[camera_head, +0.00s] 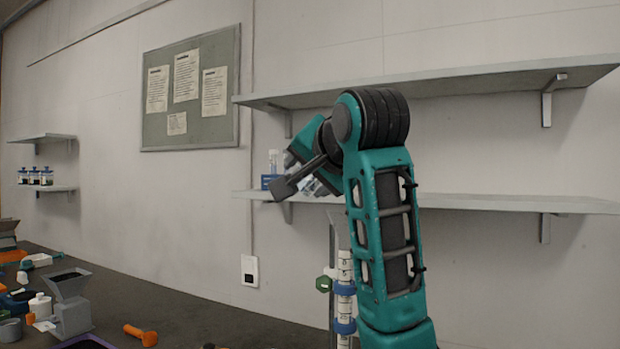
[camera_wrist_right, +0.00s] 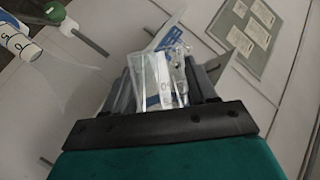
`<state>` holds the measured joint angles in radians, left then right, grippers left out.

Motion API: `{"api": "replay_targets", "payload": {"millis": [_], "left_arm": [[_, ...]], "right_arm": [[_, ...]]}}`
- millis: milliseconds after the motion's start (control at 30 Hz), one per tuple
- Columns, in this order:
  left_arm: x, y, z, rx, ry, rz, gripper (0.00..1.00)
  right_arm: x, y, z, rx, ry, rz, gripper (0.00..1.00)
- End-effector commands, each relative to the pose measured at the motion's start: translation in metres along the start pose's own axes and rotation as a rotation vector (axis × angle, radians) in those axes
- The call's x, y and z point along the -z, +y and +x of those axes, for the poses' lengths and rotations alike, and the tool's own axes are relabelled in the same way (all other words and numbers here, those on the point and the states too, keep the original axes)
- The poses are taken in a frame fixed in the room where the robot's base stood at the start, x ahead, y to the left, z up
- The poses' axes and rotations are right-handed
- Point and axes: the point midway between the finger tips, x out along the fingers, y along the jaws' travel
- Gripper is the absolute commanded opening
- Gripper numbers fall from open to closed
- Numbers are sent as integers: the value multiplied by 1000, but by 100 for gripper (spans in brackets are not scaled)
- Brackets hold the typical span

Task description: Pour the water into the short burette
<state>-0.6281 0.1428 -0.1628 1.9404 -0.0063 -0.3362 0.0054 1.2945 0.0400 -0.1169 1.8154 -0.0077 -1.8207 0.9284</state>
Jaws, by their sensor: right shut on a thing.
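My right gripper (camera_head: 300,170) is raised in front of the wall by the lower shelf, partly hidden behind its own wrist. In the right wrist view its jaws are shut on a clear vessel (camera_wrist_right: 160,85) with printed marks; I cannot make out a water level. A white graduated burette (camera_head: 344,285) with blue clamps stands upright below the gripper, partly behind my right arm. A marked tube end, seemingly the burette (camera_wrist_right: 18,42), shows at upper left in the wrist view. I cannot tell whether it is the short one. My left gripper is not in view.
A clear item with blue (camera_head: 271,168) shows at the lower shelf (camera_head: 480,203), beside the gripper. An upper shelf (camera_head: 440,85) runs above. A grey hopper-like device (camera_head: 70,305) and an orange-handled tool (camera_head: 140,335) are on the dark bench (camera_head: 200,310) at left.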

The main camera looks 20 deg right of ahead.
Motion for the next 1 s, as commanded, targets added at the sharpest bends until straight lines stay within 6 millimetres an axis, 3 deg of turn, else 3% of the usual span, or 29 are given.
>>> {"api": "replay_targets", "payload": {"millis": [1000], "left_arm": [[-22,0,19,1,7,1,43]], "right_arm": [[0,-1,0,117,-1,280,25]]}}
